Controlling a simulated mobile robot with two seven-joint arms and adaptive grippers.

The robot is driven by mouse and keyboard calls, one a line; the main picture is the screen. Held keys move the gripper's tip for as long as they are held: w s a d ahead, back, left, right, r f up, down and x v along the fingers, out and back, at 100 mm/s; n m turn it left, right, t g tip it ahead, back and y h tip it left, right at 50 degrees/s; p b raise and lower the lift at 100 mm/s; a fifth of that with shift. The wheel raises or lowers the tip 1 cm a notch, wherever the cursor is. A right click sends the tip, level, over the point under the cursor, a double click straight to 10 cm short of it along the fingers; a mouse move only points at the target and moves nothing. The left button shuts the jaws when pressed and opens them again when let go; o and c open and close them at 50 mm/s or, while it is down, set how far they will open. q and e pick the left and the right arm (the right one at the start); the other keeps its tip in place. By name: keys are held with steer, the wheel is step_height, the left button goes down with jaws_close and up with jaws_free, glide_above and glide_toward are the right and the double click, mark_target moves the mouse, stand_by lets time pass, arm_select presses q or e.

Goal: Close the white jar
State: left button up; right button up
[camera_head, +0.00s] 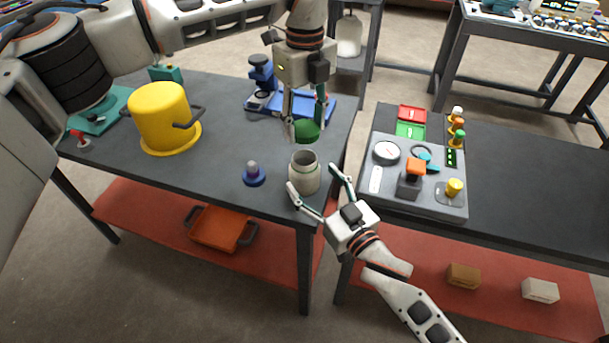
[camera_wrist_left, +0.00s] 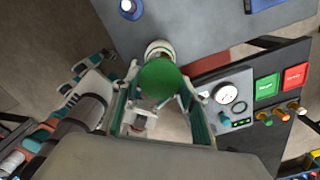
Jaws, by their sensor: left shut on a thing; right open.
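The white jar (camera_head: 304,174) stands upright and open-topped near the front right corner of the left table. My left gripper (camera_head: 306,122) points down and is shut on a round green lid (camera_head: 307,131), held above and slightly behind the jar. In the left wrist view the lid (camera_wrist_left: 160,80) hides part of the jar (camera_wrist_left: 158,48). My right gripper (camera_head: 313,178) is open, with one finger on each side of the jar at its front; I cannot tell whether they touch it.
A blue knob-like piece (camera_head: 254,175) stands left of the jar. A yellow pot (camera_head: 163,117) and a blue device (camera_head: 262,78) are farther back. A grey control panel (camera_head: 377,203) with gauge and buttons lies on the right table, across a narrow gap.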

steer(key=shift+x, duration=2.4)
steer(key=shift+c, duration=0.3)
steer(key=c, duration=1.6)
arm_select(q)
glide_above(305, 151)
steer(key=s, duration=0.3)
steer(key=shift+w+f, duration=0.15)
steer(key=shift+f, duration=1.1)
steer(key=shift+w+f, duration=0.1)
steer(key=shift+f, duration=1.15)
arm_select(e)
steer(key=shift+c, duration=0.2)
arm_select(q)
steer(key=shift+f, duration=0.85)
steer(key=shift+f, duration=0.55)
